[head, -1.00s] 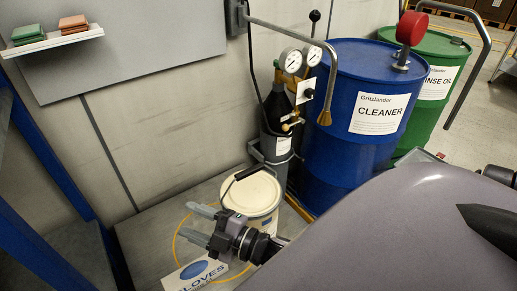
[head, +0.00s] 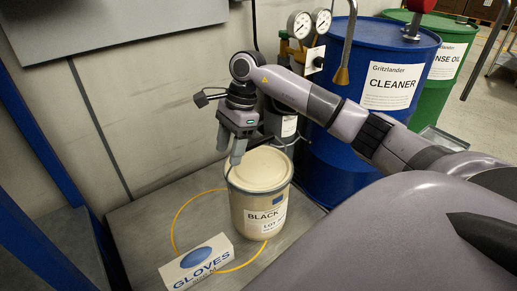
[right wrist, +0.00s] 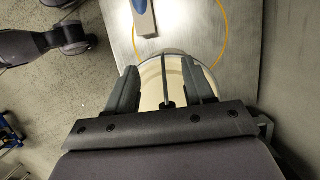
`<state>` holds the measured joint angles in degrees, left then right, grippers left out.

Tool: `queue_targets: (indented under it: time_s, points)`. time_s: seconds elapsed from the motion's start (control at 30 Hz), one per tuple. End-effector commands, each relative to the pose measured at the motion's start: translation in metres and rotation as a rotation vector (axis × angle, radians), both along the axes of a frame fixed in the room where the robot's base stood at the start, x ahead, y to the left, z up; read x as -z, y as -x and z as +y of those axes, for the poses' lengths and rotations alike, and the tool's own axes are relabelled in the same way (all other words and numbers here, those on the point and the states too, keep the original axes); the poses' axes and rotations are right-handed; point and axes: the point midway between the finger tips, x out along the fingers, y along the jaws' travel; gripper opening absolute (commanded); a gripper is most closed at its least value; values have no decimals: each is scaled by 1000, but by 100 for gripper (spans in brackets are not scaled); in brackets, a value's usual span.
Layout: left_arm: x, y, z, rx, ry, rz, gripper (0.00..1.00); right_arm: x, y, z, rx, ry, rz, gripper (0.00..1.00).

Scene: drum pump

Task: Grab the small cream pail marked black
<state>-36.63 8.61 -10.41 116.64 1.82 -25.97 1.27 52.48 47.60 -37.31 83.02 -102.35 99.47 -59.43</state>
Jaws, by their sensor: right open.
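In the right wrist view, the open fingers of this gripper (right wrist: 160,88) are on either side of a thin dark bar (right wrist: 167,88), which looks like the pail's handle, over the lid (right wrist: 151,82). I cannot tell whether the fingers touch it. My left gripper is not in view.
The blue CLEANER drum (head: 335,165) and gauges (head: 300,24) stand behind right. Blue posts (head: 38,235) stand at left.

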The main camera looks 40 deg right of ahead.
Motion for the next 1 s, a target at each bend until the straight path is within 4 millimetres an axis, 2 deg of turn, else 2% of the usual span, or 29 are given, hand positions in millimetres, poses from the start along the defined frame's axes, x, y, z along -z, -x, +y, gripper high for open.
queue_targets:
  time_s: [0.03,0.1,0.2,0.3,0.57,0.8,1.0]
  points:
    - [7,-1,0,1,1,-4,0,-4,-1,-24,1,80,-3,53]
    - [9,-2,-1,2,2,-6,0,-13,0,-49,1,170,8,53]
    - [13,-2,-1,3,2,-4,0,-25,4,-73,8,254,23,53]
    - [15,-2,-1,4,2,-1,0,-29,6,-85,11,295,35,53]
    - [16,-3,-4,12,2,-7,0,-4,9,-87,11,307,42,53]
    - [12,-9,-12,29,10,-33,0,30,11,-83,12,305,42,53]
    - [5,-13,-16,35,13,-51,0,40,11,-82,12,305,38,53]
